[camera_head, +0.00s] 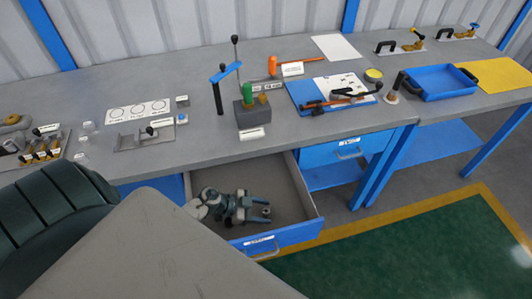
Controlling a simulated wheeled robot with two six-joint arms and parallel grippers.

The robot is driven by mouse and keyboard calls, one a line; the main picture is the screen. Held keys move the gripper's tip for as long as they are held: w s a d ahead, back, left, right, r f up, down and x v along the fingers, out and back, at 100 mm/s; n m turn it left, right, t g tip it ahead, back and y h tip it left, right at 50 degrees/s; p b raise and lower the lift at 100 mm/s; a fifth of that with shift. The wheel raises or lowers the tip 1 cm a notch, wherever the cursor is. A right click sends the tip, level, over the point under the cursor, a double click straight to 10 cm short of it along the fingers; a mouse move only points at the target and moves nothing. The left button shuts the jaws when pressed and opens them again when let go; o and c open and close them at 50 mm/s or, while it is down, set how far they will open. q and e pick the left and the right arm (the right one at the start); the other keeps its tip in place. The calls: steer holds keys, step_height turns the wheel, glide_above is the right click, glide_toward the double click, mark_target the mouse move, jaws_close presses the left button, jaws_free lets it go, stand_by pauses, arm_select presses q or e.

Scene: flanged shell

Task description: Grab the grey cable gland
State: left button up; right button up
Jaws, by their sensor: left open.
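My left gripper (258,210) is inside the open drawer (300,190) under the bench, with its fingers pointing right. Its jaws are open. A small grey ring-like piece (266,211) shows at the fingertips, low in the drawer. It may be the grey cable gland, but it is too small to be sure. I cannot tell whether the fingers touch it. My right gripper is not in view.
The drawer's blue front (270,240) and side walls surround the gripper. The grey bench (300,135) overhangs the back of the drawer and carries a blue tray (440,96), a grey block (252,118) with upright tools, and several small parts. The drawer's right side looks bare.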

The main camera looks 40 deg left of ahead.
arm_select(q)
steer(key=c, duration=1)
steer(key=shift+c, duration=0.2)
